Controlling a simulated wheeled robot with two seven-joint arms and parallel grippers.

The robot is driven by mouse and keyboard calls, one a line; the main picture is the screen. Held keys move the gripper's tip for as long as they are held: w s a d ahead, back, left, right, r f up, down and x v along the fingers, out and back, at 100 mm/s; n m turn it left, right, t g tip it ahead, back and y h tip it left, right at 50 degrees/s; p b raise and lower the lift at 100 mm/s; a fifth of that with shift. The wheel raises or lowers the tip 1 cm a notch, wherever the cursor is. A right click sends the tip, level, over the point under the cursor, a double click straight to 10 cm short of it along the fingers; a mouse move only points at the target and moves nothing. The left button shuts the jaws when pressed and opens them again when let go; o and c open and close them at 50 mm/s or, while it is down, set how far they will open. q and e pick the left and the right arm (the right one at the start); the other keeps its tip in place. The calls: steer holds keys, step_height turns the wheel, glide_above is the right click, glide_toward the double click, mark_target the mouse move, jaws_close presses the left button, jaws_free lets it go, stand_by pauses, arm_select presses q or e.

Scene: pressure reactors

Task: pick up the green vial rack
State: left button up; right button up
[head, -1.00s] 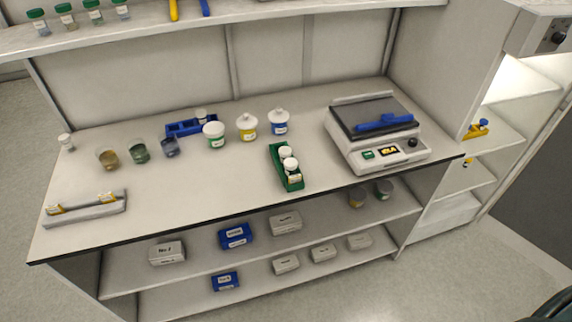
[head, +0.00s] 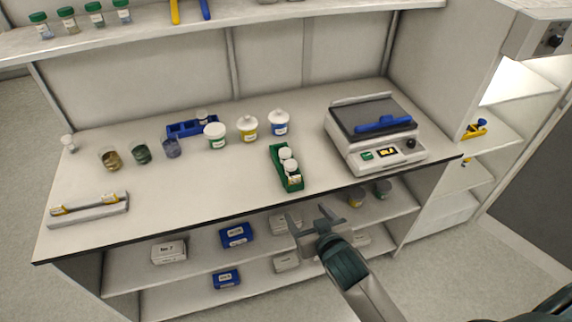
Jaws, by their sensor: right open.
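The green vial rack (head: 276,157) stands on the bench near its front edge, in the middle of the head view. It holds white-capped vials (head: 288,164) in its nearer part. My right gripper (head: 309,216) is open and empty. It is in front of the bench edge, below the rack in the picture and apart from it. My left gripper is not in view.
A white device with a dark top (head: 378,135) stands right of the rack. Jars (head: 248,128) and a blue rack (head: 187,129) stand behind and left. A grey holder (head: 88,209) lies at the left front. Boxes (head: 236,235) fill lower shelves.

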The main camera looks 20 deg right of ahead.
steer(key=t, duration=0.1)
glide_toward(295, 179)
steer(key=s, duration=0.2)
steer(key=shift+r, duration=0.15)
steer(key=p+x, duration=0.3)
steer(key=x, duration=0.8)
steer(key=shift+w+r, duration=0.1)
steer(key=shift+r, duration=0.1)
steer(key=shift+w+f, duration=0.35)
steer(key=shift+w, duration=0.25)
